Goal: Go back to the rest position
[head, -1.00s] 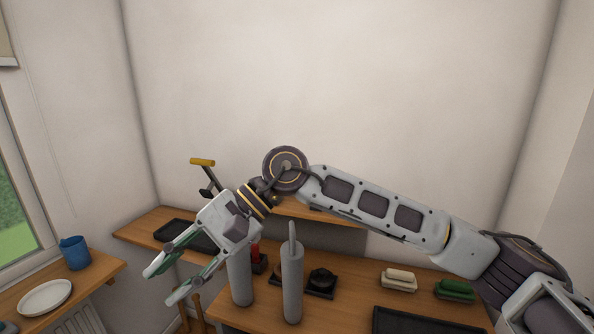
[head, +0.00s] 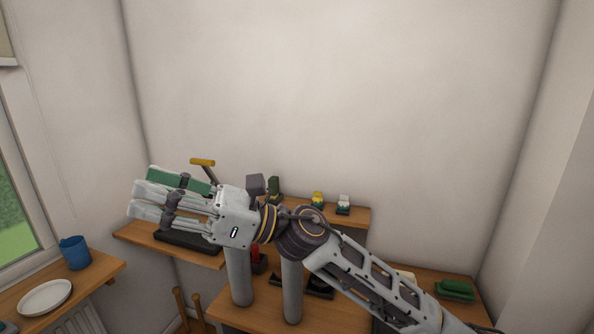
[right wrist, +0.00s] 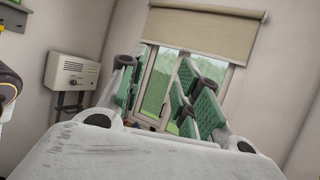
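My right gripper (head: 142,191) is raised above the left part of the bench (head: 262,318) in the head view, with its fingers toward the left. Its fingers stand apart with green pads, and nothing is between them. In the right wrist view (right wrist: 160,82) the window shows through the gap between the pads. The right arm reaches across the bench from the lower right and hides part of it. My left gripper is not in view.
Two grey posts (head: 238,276) (head: 291,292) stand under the right arm. A yellow-handled thing (head: 203,163) and dark tray (head: 187,241) are behind the gripper. A green brush (head: 455,290) lies right. A side table holds a blue mug (head: 75,252) and white plate (head: 45,297).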

